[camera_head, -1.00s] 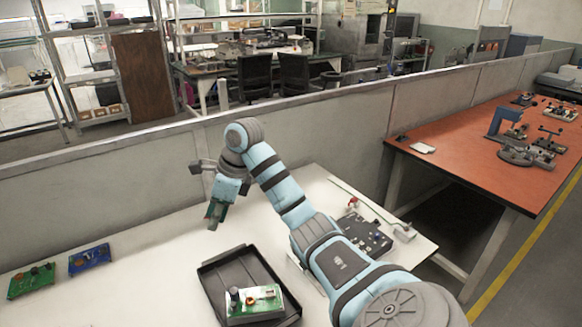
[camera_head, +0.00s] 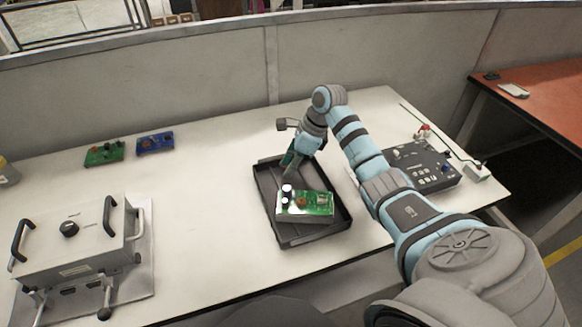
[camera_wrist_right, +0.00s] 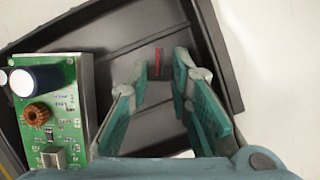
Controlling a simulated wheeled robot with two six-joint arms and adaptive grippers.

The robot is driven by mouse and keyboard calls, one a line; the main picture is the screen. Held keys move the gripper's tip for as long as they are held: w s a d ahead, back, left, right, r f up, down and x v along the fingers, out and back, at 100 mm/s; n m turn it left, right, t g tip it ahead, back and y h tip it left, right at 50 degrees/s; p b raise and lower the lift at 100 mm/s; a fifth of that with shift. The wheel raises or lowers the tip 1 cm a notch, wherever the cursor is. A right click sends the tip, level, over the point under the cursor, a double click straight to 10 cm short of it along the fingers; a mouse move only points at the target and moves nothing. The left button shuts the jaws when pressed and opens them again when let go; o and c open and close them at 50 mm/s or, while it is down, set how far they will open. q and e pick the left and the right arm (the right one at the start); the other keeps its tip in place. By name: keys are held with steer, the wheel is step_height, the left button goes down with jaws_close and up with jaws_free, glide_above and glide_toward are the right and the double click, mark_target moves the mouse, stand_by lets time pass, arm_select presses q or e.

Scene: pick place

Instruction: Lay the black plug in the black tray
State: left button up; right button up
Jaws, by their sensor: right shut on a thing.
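The black tray (camera_head: 286,240) lies on the white table in front of me, and it also shows in the wrist view (camera_wrist_right: 105,18). My right gripper (camera_head: 289,164) is over the tray's far left part. In the wrist view its fingertips (camera_wrist_right: 160,72) close around a small dark thing with a red strip (camera_wrist_right: 158,62), which I take to be the black plug. Its dark body blends with the tray, so its outline and whether it touches the tray floor are unclear. My left gripper is out of view.
A green circuit board on a grey block (camera_head: 305,204) sits in the tray, left of the gripper in the wrist view. A black control box (camera_head: 425,166) is right of my arm. A silver press-like case (camera_head: 72,243) stands at left. Two small boards (camera_head: 155,142) lie far left.

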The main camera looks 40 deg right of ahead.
steer(key=shift+f, duration=0.3)
steer(key=shift+f+b, duration=0.4)
steer(key=shift+f, duration=0.1)
steer(key=o, duration=0.7)
steer(key=shift+r, duration=0.3)
steer(key=p+v, duration=0.2)
steer(key=v, duration=1)
steer(key=shift+r+p, duration=0.3)
steer(key=shift+d+r, duration=0.1)
